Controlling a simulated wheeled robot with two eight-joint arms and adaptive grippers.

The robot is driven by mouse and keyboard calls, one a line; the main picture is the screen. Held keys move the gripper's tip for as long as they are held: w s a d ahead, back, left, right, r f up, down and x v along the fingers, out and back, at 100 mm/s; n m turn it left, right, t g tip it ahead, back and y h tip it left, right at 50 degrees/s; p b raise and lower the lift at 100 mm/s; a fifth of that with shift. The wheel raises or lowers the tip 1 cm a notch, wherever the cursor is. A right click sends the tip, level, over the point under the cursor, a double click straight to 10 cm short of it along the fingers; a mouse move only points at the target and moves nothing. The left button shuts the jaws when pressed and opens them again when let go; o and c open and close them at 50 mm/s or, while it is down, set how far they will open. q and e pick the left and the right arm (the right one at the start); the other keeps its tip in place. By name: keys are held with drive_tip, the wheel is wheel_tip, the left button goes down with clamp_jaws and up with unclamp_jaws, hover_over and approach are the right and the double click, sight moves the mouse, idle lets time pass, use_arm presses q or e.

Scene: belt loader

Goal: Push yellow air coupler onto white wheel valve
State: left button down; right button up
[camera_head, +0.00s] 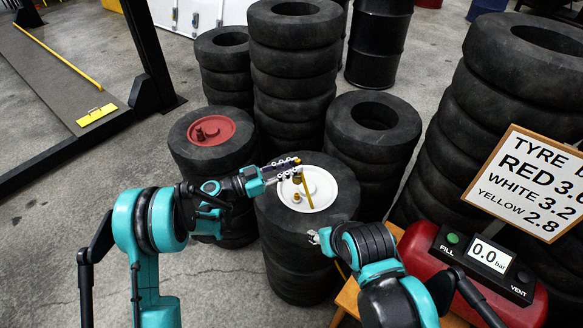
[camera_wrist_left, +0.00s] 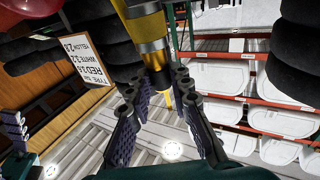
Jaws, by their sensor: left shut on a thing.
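The white wheel (camera_head: 323,189) lies flat on top of a stack of black tyres. A small brass valve (camera_head: 297,198) shows on its left part. My left gripper (camera_head: 284,170) is over the wheel's upper left edge, shut on the yellow air coupler. In the left wrist view the coupler (camera_wrist_left: 147,28), with yellow and metal bands, sits between the two dark fingers (camera_wrist_left: 156,88). A yellow hose piece (camera_head: 307,190) slants down in front of the wheel. Whether the coupler touches the valve cannot be told.
A red wheel (camera_head: 211,130) lies on a tyre stack at left. Taller tyre stacks (camera_head: 295,60) stand behind. At right is a red air tank (camera_head: 425,245) with a 0.0 bar display (camera_head: 490,255) and a tyre pressure sign (camera_head: 530,180). Open floor lies at left.

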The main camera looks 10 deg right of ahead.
sight(293, 179)
use_arm(q)
drive_tip(key=shift+f+b, duration=1.35)
drive_tip(key=shift+f, duration=1.65)
drive_tip(key=shift+s+f, duration=0.1)
drive_tip(key=shift+f, duration=0.85)
idle(1.7)
drive_tip(key=shift+r, duration=0.25)
idle(0.3)
drive_tip(key=c, duration=1.3)
unclamp_jaws()
drive_tip(key=a, duration=0.4)
drive_tip(key=s+a, duration=0.1)
drive_tip(key=a, duration=0.3)
drive_tip(key=a+f, duration=0.1)
drive_tip(key=a, duration=0.3)
drive_tip(key=shift+s, duration=0.4)
